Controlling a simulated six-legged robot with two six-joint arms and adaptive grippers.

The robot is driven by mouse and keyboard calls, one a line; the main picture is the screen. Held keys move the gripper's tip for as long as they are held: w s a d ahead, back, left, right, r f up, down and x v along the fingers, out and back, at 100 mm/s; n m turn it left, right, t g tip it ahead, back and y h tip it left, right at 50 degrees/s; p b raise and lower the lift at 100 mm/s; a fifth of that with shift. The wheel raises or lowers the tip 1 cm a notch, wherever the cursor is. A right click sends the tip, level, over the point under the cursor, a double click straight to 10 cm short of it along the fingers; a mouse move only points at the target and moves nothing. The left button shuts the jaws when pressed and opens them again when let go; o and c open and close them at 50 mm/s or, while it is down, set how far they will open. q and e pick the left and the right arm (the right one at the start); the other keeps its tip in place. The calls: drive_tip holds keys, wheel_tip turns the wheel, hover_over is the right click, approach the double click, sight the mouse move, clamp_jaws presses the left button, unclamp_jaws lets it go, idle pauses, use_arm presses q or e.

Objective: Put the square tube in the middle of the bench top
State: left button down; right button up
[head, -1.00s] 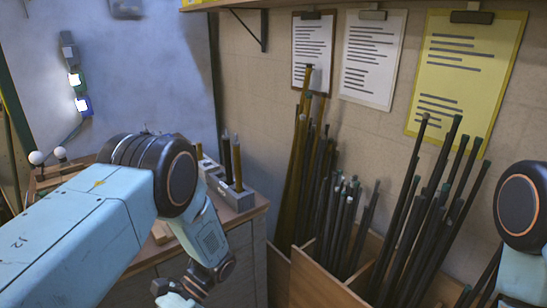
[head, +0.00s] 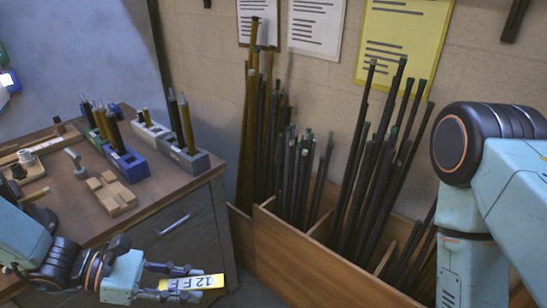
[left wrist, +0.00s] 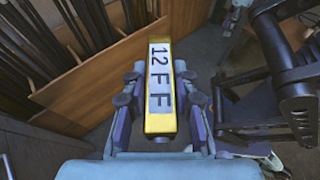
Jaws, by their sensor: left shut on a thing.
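The square tube (head: 192,282) is a short yellow bar with a white label reading "12 FF". My left gripper (head: 178,281) is shut on it and holds it in the air in front of the bench, beyond the front edge of the bench top (head: 165,187). In the left wrist view the tube (left wrist: 160,85) lies lengthwise between the two fingers, label facing the camera, its far end sticking out past them. My right arm shows at the right of the head view, but its gripper is out of sight.
Wooden blocks (head: 112,193) lie on the bench top, with a blue holder (head: 125,165) and a grey holder (head: 187,160) of rods behind them. A small grey part (head: 75,162) stands to their left. A wooden bin (head: 300,243) of long rods stands right of the bench.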

sight(180, 279)
use_arm(q)
drive_tip(key=shift+w+a+r+n+t+y+b, duration=1.1)
drive_tip(key=shift+w+r+n+t, duration=0.7)
drive_tip(key=shift+n+t, duration=1.15)
drive_tip(key=f, duration=0.4)
drive_tip(key=s+f, duration=0.1)
drive_tip(key=f, duration=0.1)
drive_tip(key=shift+d, duration=0.1)
drive_tip(key=shift+s+m, duration=0.1)
drive_tip(key=shift+m, duration=0.15)
